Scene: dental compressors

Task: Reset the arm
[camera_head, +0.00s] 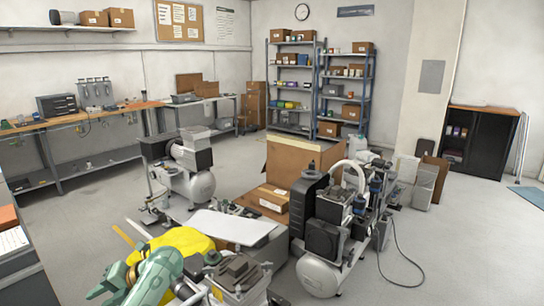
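Neither of my grippers can be made out in the head view, and no arm of mine can be clearly identified. A green machine-like part (152,276) lies at the lower left edge against a yellow cover (188,242); I cannot tell what it belongs to. A dental compressor with a white tank (318,276) stands in the right foreground. Another compressor with a white tank (200,186) stands left of centre. A grey metal unit (238,278) sits at the bottom centre.
A flat white panel (232,227) lies among the machines. A large open cardboard box (287,166) stands behind them. A workbench (85,116) runs along the left wall, shelves (346,78) stand at the back, and a black cabinet (482,135) stands right. The right floor (465,240) is mostly clear, with a cable.

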